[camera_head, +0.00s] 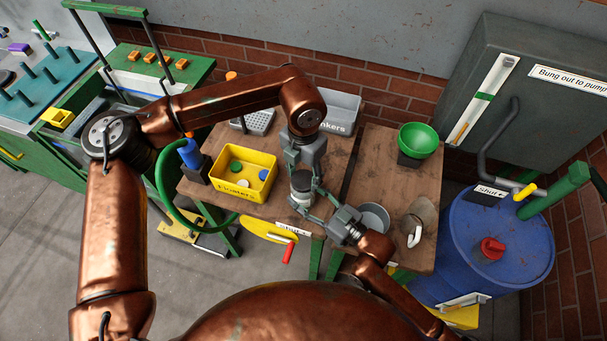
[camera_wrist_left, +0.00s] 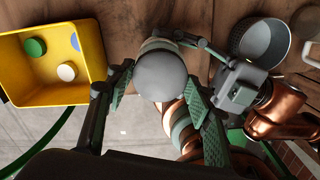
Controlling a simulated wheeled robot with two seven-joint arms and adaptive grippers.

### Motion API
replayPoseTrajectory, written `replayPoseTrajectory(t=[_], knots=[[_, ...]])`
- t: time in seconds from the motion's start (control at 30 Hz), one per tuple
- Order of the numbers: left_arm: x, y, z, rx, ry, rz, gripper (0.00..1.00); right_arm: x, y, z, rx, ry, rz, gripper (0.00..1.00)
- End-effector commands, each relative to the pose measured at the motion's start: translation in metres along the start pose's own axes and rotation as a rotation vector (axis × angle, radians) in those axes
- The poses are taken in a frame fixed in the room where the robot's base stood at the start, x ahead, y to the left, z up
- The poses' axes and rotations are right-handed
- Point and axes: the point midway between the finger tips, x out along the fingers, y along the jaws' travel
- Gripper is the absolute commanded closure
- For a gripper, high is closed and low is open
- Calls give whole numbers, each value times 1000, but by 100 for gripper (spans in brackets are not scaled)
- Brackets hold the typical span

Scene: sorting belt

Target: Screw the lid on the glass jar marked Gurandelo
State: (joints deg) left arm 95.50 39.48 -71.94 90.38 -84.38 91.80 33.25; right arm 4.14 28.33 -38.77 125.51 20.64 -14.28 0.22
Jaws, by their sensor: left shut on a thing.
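The glass jar (camera_head: 302,199) stands upright near the front right of the left wooden table; its marking cannot be read. A pale round lid (camera_wrist_left: 162,76) is on or just over its mouth; the exact contact is hidden. My left gripper (camera_head: 303,174) points down from above and is shut on the lid, one finger on each side in the left wrist view (camera_wrist_left: 157,92). Below the lid a bit of the jar (camera_wrist_left: 158,44) shows. My right gripper (camera_head: 312,203) reaches in from the lower right with its fingers around the jar, seemingly closed on it.
A yellow bin (camera_head: 262,192) with several coloured lids stands left of the jar. A grey bowl (camera_head: 375,217) lies close right of my right gripper. A green bowl (camera_head: 418,138) and a grey bin (camera_head: 342,108) are behind. A blue drum (camera_head: 520,240) stands at right.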

Motion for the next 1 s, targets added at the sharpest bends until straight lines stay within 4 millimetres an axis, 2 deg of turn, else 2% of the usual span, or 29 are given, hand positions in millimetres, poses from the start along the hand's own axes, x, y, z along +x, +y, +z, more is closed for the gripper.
replayPoseTrajectory(t=[0.3,0.5,0.67,0.7,1.0], knots=[[1,0,0,639,0,0,81,0,0,0,0,-1,0,100],[2,0,0,988,1,0,81,0,0,0,0,-1,0,100],[2,0,0,999,1,1,81,0,0,0,0,0,0,100],[2,0,0,998,1,1,50,0,0,0,0,0,0,100],[1,0,0,996,1,0,32,0,0,0,0,-1,0,100]])
